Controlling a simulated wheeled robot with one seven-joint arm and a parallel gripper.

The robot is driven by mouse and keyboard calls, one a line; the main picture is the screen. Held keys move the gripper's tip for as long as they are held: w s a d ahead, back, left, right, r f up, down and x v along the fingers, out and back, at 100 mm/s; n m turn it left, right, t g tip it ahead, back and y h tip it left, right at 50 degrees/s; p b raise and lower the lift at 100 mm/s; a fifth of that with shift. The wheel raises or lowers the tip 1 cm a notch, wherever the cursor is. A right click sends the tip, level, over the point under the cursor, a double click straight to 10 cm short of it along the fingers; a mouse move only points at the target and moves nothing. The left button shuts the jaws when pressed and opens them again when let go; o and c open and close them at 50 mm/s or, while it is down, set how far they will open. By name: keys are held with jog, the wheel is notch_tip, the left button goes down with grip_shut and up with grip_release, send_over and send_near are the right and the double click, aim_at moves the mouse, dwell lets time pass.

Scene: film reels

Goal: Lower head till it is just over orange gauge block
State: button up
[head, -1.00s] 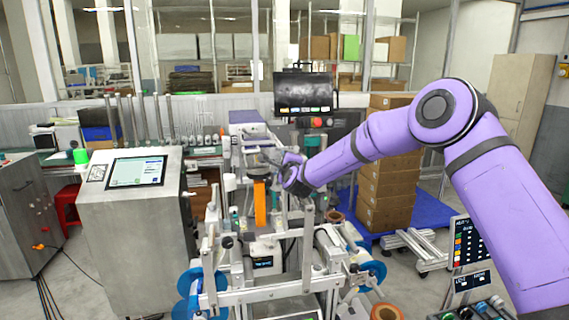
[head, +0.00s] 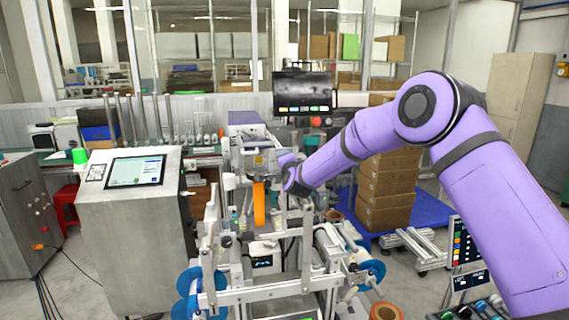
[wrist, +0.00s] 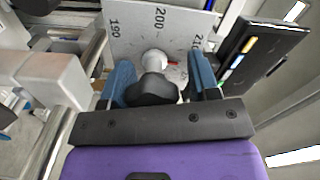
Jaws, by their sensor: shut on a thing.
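The orange gauge block (head: 259,203) stands upright in the middle of the machine in the head view. The grey head (head: 256,160) is right above it; I cannot tell whether a gap lies between them. My gripper (head: 281,158) is at the head's right side, small and partly hidden there. In the wrist view, the blue fingers of my gripper (wrist: 157,85) are shut on a black knob (wrist: 153,89). The knob sits on a white shaft, in front of a scale plate (wrist: 122,33) marked 190, 200 and 210. The gauge block is not in the wrist view.
A dark monitor (head: 305,91) stands behind my wrist. A metal cabinet with a touchscreen (head: 137,171) is to the left. Machine rails (head: 275,298) and blue reels (head: 187,283) lie below. Stacked cartons (head: 390,190) stand behind my arm.

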jog(key=shift+o, duration=1)
jog(key=n, duration=0.1)
jog(key=r+n, duration=0.1)
jog(key=n, duration=0.1)
jog(key=shift+a+r+n, duration=0.15)
jog(key=shift+r+n, duration=0.1)
jog(key=shift+n, duration=0.15)
jog(key=n, duration=0.3)
jog(key=shift+s+a+n, duration=0.1)
jog(key=shift+a+n, duration=0.05)
jog(key=shift+n, duration=0.65)
jog(key=shift+c, duration=1)
jog(key=shift+s+n, duration=0.1)
jog(key=shift+n, duration=0.3)
grip_shut()
jog(key=shift+c, duration=1.5)
grip_release()
jog(key=shift+a+f, duration=0.1)
jog(key=shift+f, duration=0.1)
jog(key=o, duration=1)
jog(key=shift+d+f, duration=0.25)
jog(key=shift+f, duration=0.4)
jog(key=shift+d+r, duration=0.1)
jog(key=shift+r, duration=0.1)
jog(key=shift+s+d+r, duration=0.1)
jog(key=shift+s+d, duration=0.05)
jog(key=shift+s, duration=0.3)
jog(key=v, duration=0.9)
jog(key=shift+s, duration=0.45)
